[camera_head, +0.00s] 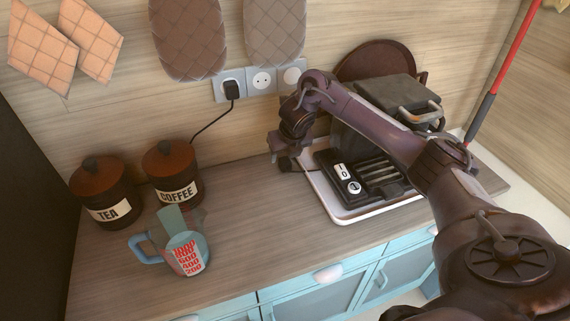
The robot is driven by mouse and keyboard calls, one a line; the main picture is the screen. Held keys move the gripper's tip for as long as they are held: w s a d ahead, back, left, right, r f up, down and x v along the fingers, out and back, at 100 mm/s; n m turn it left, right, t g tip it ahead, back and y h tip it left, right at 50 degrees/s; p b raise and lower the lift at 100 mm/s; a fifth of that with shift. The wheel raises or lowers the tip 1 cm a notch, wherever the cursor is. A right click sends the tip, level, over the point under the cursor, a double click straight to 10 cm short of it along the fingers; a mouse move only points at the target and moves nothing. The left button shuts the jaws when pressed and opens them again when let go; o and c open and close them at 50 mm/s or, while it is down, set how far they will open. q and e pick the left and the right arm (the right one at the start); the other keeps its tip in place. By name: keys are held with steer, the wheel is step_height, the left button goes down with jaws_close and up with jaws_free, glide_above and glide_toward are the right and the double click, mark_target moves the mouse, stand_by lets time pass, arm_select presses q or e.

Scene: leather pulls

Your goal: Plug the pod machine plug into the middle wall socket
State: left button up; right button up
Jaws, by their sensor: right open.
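The wall socket strip has three sockets, and the middle socket (262,80) is empty. A black plug (231,89) sits in the left socket, and its black cord (210,125) runs down to the left behind the coffee jar. The right socket (291,76) shows partly beside my arm. A dark grey and black machine (350,180) stands on a white tray, partly hidden by my right arm. I cannot tell which appliance the cord belongs to. My right gripper (284,164) is open, pointing down at the tray's left edge, below the sockets. My left gripper is not in view.
Tea (108,196) and coffee (172,174) jars stand at the left, with a measuring jug (183,247) in front. The white tray (345,216) fills the right. The counter (245,195) between is clear. Quilted mitts (188,38) hang above the sockets.

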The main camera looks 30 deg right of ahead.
mark_target(285, 160)
steer(key=shift+f, duration=0.35)
steer(key=x, duration=0.1)
steer(key=p+x, duration=0.1)
steer(key=x, duration=0.2)
steer(key=shift+w+d+f, duration=0.2)
steer(key=shift+w+d, duration=0.05)
steer(key=shift+d, duration=0.05)
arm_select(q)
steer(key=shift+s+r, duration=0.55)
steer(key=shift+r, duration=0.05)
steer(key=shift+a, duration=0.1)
arm_select(e)
steer(key=c, duration=1)
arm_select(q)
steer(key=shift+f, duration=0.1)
arm_select(e)
steer(key=shift+r, duration=0.1)
